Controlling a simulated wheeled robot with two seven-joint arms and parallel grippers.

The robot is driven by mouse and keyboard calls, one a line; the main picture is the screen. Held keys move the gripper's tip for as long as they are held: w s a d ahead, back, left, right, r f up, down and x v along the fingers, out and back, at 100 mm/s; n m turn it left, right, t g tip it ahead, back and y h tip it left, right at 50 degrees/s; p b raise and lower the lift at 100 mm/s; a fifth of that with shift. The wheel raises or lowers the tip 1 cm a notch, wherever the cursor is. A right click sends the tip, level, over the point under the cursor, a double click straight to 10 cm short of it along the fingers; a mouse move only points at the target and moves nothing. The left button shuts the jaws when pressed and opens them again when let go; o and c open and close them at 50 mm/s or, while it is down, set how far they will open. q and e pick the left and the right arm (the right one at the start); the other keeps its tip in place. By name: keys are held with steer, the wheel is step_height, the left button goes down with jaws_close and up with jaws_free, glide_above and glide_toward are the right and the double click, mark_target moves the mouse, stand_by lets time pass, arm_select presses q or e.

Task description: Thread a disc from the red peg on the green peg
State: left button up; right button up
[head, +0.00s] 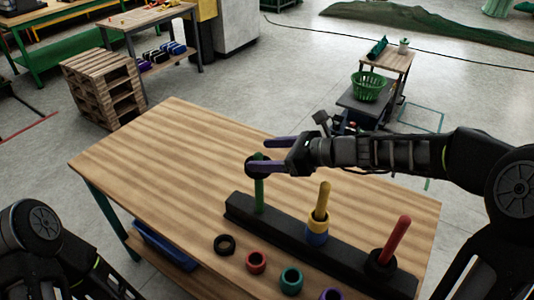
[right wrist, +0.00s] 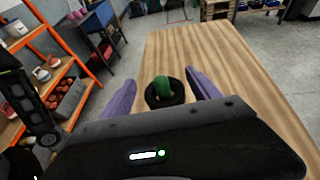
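A black bar (head: 318,246) on the wooden table carries a green peg (head: 259,198), a yellow peg (head: 324,196) and a red peg (head: 396,238). A black disc (head: 250,168) is around the upper part of the green peg, well above the bar. In the right wrist view the green tip (right wrist: 162,84) shows through this disc (right wrist: 165,101). My right gripper (head: 262,158) has its purple fingers spread on both sides of the disc, with gaps visible in the wrist view (right wrist: 161,90). Another black disc (head: 380,265) sits low on the red peg. My left gripper is out of view.
Yellow and blue discs (head: 317,238) sit on the yellow peg. Loose black (head: 215,245), red (head: 248,264), teal (head: 282,283) and purple (head: 323,295) rings lie along the near edge. The table's left part (head: 160,150) is clear.

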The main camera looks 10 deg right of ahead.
steer(key=o, duration=0.3)
steer(key=shift+o, duration=0.2)
steer(key=shift+d, duration=0.1)
steer(key=v, duration=0.7)
steer(key=shift+s+d+r+b, duration=0.2)
steer(key=shift+b, duration=0.2)
